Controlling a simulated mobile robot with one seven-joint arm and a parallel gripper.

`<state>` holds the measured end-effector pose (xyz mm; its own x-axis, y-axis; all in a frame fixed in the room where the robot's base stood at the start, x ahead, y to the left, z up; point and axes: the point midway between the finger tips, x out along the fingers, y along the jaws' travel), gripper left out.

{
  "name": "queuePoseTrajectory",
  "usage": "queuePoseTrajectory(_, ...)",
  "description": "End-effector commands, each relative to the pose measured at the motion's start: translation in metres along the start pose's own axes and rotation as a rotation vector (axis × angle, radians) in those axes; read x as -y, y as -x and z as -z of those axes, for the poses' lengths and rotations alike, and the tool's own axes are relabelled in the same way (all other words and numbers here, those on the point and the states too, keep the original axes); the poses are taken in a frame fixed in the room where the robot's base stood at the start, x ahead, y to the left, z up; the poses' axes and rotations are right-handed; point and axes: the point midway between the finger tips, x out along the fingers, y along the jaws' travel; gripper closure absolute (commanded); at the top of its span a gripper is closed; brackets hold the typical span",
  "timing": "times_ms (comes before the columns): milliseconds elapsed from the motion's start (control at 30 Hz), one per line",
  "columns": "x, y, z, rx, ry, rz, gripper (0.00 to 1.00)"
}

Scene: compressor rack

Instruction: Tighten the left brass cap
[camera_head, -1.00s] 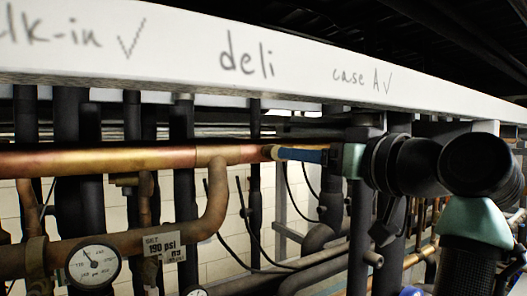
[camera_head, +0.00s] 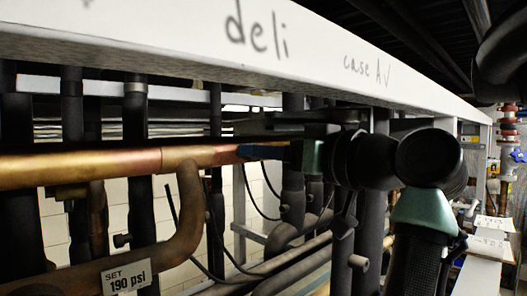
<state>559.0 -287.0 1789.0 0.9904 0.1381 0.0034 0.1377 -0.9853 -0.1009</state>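My gripper (camera_head: 246,151) shows as dark blue fingers in the middle of the head view, reaching left from a teal wrist and black arm joints. Its tips are at the copper pipe (camera_head: 100,167), near the right end of the visible stretch, overlapping it in the picture. I cannot tell whether they touch it. The fingers are seen from the side, so their opening does not show. I cannot make out the left brass cap; it may be hidden behind the fingers or be too small to tell.
A white beam (camera_head: 200,40) marked "deli" and "case A" crosses above the arm. A curved copper branch (camera_head: 188,215) drops below the pipe, with a "SET 190 psi" tag (camera_head: 126,278). Dark vertical pipes stand behind. A blue valve handle (camera_head: 518,155) is at far right.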

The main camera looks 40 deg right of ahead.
Motion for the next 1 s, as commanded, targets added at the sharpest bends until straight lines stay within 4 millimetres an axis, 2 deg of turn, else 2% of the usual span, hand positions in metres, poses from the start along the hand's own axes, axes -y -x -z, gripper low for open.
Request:
queuePoseTrajectory(33, 0.0002, -0.0003, -0.0001, 0.000, 0.000, 0.000, 0.59)
queuePoseTrajectory(267, 0.0005, -0.0008, -0.0005, 0.001, 0.000, 0.001, 1.00)
queuePoseTrajectory(467, 0.0007, -0.0011, -0.0011, 0.002, -0.013, 0.002, 1.00)
queuePoseTrajectory(700, 0.0003, -0.0013, -0.0015, 0.003, -0.134, 0.001, 1.00)
queuePoseTrajectory(967, 0.0002, -0.0014, -0.0015, 0.004, -0.143, 0.001, 1.00)
queuePoseTrajectory(1000, 0.0003, -0.0015, -0.0015, 0.004, -0.143, 0.002, 0.61)
